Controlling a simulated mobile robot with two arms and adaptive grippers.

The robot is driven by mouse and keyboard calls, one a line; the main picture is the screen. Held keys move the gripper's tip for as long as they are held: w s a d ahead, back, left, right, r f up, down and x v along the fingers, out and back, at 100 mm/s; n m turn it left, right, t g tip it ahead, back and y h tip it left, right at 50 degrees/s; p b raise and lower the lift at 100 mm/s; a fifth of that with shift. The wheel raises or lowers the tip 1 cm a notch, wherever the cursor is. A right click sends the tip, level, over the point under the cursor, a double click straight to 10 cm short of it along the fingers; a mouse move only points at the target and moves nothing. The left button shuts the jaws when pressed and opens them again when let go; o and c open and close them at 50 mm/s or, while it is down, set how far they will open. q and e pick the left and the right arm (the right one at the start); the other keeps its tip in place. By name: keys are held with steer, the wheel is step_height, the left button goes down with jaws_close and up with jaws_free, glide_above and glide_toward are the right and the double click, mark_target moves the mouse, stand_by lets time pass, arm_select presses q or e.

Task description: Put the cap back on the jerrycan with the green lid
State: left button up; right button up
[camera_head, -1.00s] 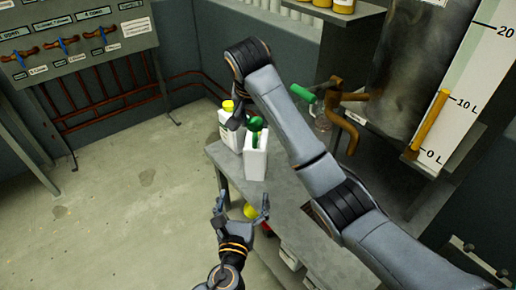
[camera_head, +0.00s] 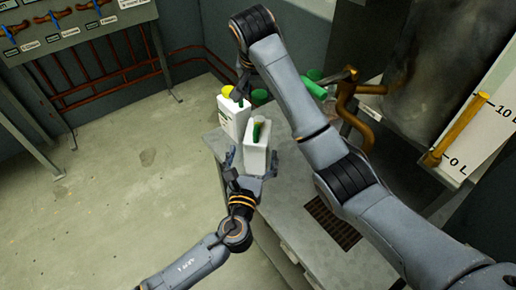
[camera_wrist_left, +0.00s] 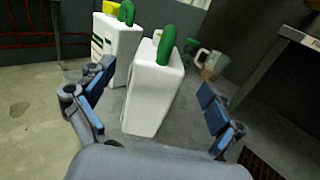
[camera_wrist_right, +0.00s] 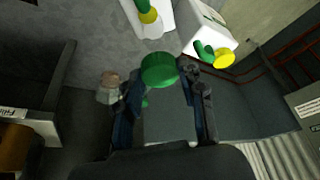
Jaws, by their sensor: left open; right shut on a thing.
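The open white jerrycan (camera_head: 257,160) with a green handle stands on the table, nearest to me. It also shows in the left wrist view (camera_wrist_left: 150,95). The green cap (camera_wrist_right: 158,68) is in my right gripper (camera_wrist_right: 163,84), shut on it. In the head view, my right gripper (camera_head: 243,88) is above and behind the jerrycans, the cap apart from the open one. My left gripper (camera_head: 252,160) is open; in the left wrist view its fingers (camera_wrist_left: 152,105) are apart on either side of the open jerrycan, gaps visible. A second white jerrycan (camera_head: 233,118) has a yellow lid (camera_head: 228,91).
A clear jug (camera_wrist_left: 212,64) and a green object (camera_wrist_left: 190,47) stand behind on the table. The tabletop (camera_head: 290,195) has free room in front.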

arm_select(q)
steer(key=w, duration=0.2)
steer(key=w+d, duration=0.1)
steer(key=w, duration=0.5)
steer(key=shift+d, duration=0.15)
steer(key=c, duration=1.8)
steer(key=shift+o, duration=0.2)
arm_select(e)
glide_above(259, 118)
steer(key=s, duration=0.1)
steer(key=shift+f, duration=2.45)
steer(key=shift+f, duration=0.1)
steer(key=shift+f, duration=0.8)
steer(key=shift+f, duration=0.55)
